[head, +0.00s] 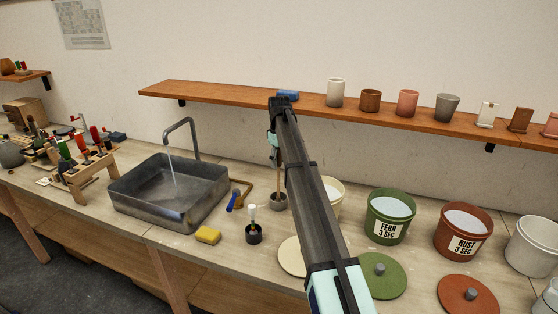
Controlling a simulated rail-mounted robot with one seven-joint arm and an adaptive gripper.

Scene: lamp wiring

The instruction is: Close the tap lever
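The metal tap (184,130) arches over the grey sink (135,205), and a stream of water (173,172) falls from its spout into the basin. A blue lever handle (232,202) sits on a brass pipe (248,188) just right of the sink, tilted up and toward the right. My gripper (275,150) hangs at the far end of my arm, above and right of the lever and apart from it. My arm partly covers it, and its fingers are too small to make out.
A yellow sponge (208,235) and a small dark pot (254,234) stand in front of the lever. A grey pot (279,202) with a stick stands below my gripper. Glaze buckets, green (388,232) and rust (462,246), stand right. A shelf (225,98) with cups runs behind.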

